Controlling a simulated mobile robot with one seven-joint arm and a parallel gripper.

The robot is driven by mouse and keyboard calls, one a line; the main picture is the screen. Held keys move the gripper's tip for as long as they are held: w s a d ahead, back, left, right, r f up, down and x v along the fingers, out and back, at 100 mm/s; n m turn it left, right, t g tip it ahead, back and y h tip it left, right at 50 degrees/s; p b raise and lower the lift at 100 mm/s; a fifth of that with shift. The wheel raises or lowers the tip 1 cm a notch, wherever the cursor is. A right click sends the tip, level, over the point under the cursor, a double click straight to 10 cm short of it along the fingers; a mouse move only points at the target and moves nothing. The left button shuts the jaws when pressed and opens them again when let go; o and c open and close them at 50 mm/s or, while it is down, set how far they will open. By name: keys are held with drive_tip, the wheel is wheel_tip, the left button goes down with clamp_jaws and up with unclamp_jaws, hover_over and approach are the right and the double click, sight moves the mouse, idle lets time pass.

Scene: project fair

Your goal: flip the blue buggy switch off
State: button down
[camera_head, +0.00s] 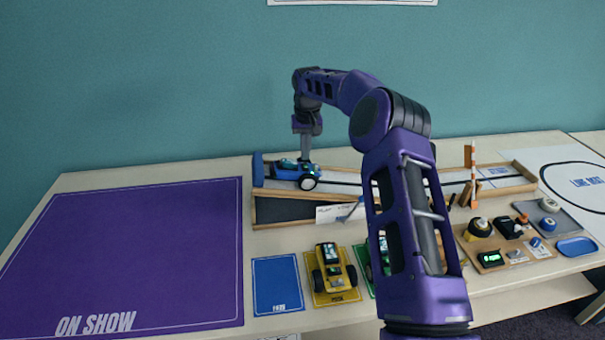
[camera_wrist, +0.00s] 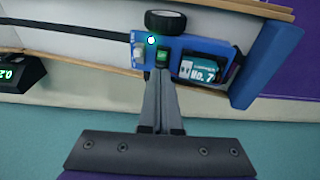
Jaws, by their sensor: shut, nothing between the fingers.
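The blue buggy (camera_head: 286,171) stands in the wood-railed track at the left end, near the blue end block (camera_head: 258,168). In the wrist view the buggy (camera_wrist: 222,46) shows one black wheel, a "No. 7" label and a small glowing cyan-white light (camera_wrist: 151,41). A green switch (camera_wrist: 162,57) sits on its top. My gripper (camera_head: 305,158) points down over the buggy with its fingers shut and empty. In the wrist view the fingertips (camera_wrist: 161,72) are right at the switch's near edge; I cannot tell if they touch. The tips partly cover the switch's near side.
A yellow buggy (camera_head: 330,268) and a green buggy (camera_head: 384,254), partly behind my arm, stand in front of the track. The blue mat (camera_head: 277,286) and purple "ON SHOW" mat (camera_head: 140,260) are bare. A wooden tray (camera_head: 478,243) of parts is at right.

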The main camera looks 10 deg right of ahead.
sight(305, 164)
drive_tip(key=shift+s+f+b, duration=0.1)
drive_tip(key=shift+f+b, duration=0.3)
drive_tip(key=shift+f, duration=0.55)
drive_tip(key=shift+r+p, duration=1.95)
drive_tip(key=shift+r, duration=1.65)
drive_tip(key=shift+a, duration=0.1)
